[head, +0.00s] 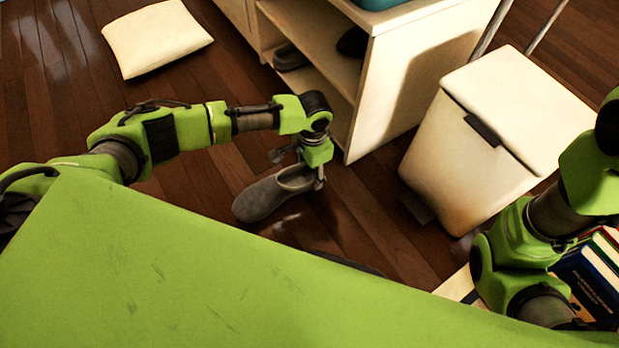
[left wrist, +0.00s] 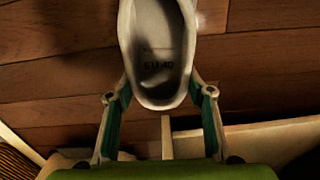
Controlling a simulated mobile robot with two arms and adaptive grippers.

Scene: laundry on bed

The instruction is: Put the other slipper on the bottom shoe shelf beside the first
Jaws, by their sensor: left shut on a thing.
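A grey slipper (head: 268,194) is held by my left gripper (head: 304,172) over the wood floor, in front of the shelf unit. In the left wrist view the fingers stand on both sides of the heel end of the slipper (left wrist: 158,55), its opening facing the camera. Another grey slipper (head: 289,57) lies on the lower board of the white shoe shelf (head: 325,132), toward its far left end. The held slipper is apart from the shelf. My right arm shows at the right, but its gripper is out of sight.
A dark shoe (head: 351,42) sits on the board above. A white pedal bin (head: 480,150) stands right of the shelf unit. A cream cushion (head: 155,38) lies on the floor at the upper left. Books (head: 592,280) are at the lower right. The floor before the shelf is clear.

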